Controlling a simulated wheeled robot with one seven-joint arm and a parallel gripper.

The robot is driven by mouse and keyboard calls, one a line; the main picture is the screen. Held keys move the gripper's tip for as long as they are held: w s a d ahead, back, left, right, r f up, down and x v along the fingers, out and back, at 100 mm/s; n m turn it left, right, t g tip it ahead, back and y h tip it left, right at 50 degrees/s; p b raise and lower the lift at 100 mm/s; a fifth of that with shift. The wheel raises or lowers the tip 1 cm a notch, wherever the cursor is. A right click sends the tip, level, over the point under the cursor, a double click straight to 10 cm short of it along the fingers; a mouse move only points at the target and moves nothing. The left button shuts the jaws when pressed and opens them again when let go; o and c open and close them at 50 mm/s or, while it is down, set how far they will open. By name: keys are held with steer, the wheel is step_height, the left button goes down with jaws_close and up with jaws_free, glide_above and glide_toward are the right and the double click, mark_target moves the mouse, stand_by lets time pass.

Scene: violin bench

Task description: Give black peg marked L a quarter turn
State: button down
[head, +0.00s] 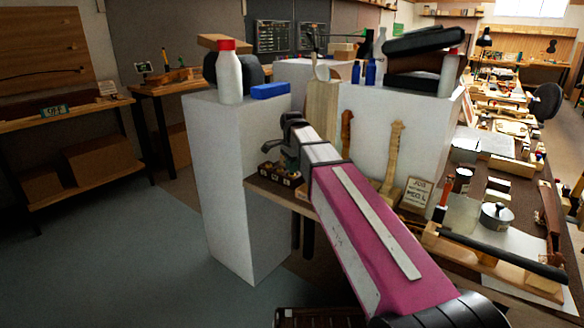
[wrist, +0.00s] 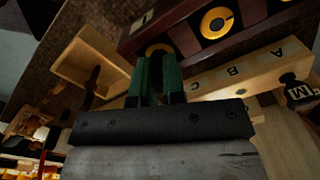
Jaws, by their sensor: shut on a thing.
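In the wrist view my gripper (wrist: 157,62) has its two green fingers close together at a yellow ring (wrist: 160,46) in a dark red-brown block (wrist: 185,47). It is shut on what appears to be the black peg at that ring; the fingers hide most of it, and I cannot read its turn angle. A pale label (wrist: 146,18) with one short mark sits on the block beside this ring. Another yellow ring with a black centre (wrist: 216,22) is to the right.
A pale wooden strip lettered A, B, C (wrist: 235,70) and a black piece marked M (wrist: 297,90) lie right of the fingers. An open wooden box (wrist: 90,65) is left. White plinths (head: 235,180) stand close behind the arm; a sign (head: 416,194) stands to its right.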

steer(key=m, duration=0.5)
stand_by(0.5)
steer(key=shift+m, duration=0.6)
steer(key=m, duration=0.3)
steer(key=shift+m, duration=0.4)
steer(key=shift+m, duration=1.5)
steer(key=c, duration=1.1)
jaws_free()
